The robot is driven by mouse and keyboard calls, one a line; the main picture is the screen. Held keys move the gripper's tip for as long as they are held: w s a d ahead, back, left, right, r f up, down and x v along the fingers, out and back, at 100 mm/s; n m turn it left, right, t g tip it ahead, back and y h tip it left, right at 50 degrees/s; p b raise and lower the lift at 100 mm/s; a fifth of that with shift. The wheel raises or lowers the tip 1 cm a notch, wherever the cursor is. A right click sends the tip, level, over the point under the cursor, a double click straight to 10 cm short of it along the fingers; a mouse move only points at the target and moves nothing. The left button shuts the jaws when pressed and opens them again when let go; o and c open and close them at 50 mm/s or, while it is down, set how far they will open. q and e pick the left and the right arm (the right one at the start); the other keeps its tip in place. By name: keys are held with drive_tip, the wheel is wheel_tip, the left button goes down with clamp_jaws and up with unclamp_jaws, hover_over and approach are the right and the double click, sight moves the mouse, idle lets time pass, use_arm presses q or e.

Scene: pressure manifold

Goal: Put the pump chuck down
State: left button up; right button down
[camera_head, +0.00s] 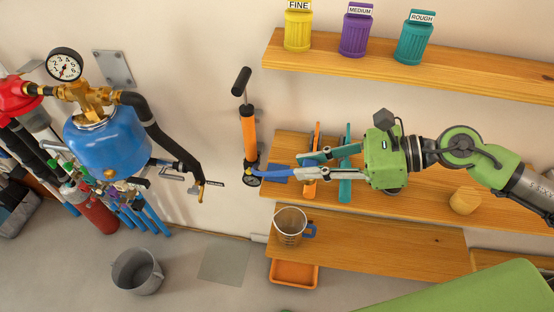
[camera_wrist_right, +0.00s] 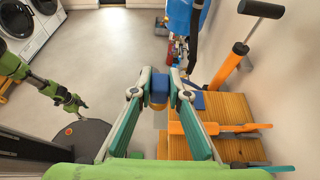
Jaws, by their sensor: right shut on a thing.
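The pump chuck shows in the right wrist view (camera_wrist_right: 158,92) as a short blue piece with an orange-brown band, between the fingertips. My right gripper (camera_head: 300,167) is shut on it, in front of the middle shelf, and reaches left toward the pump. Its fingers also show in the right wrist view (camera_wrist_right: 158,80). The orange floor pump (camera_head: 249,135) with a black handle stands upright by the shelf's left end. A blue part runs from near its base to my fingertips. My left gripper (camera_wrist_right: 76,106) is small and far off in the right wrist view; its fingers are unclear.
The middle shelf (camera_head: 420,208) holds orange and teal tools (camera_head: 345,185) close to my fingers. A clear jug (camera_head: 290,226) stands on the lower shelf (camera_head: 400,245). A blue tank (camera_head: 105,148) with gauge and hoses hangs left. A grey bucket (camera_head: 138,272) stands on the floor.

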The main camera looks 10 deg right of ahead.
drive_tip(key=w+a+f+p, duration=0.1)
drive_tip(key=w+f, duration=0.1)
drive_tip(key=w, duration=0.2)
drive_tip(key=w+a+f+p, duration=0.1)
drive_tip(key=w+f+p, duration=0.1)
drive_tip(key=w+f, duration=0.1)
drive_tip(key=w+a+f+p, duration=0.1)
drive_tip(key=w+f, duration=0.2)
drive_tip(key=w, duration=0.2)
drive_tip(key=shift+a+f, duration=0.1)
drive_tip(key=shift+a, duration=0.1)
drive_tip(key=shift+w+a+f+p, duration=0.15)
drive_tip(key=shift+w+f+p, duration=0.2)
drive_tip(key=shift+f, duration=0.3)
wheel_tip(320, 180, down, 2)
drive_tip(key=shift+w+f+p, duration=0.1)
drive_tip(key=shift+p, duration=0.55)
drive_tip(key=shift+f, duration=0.5)
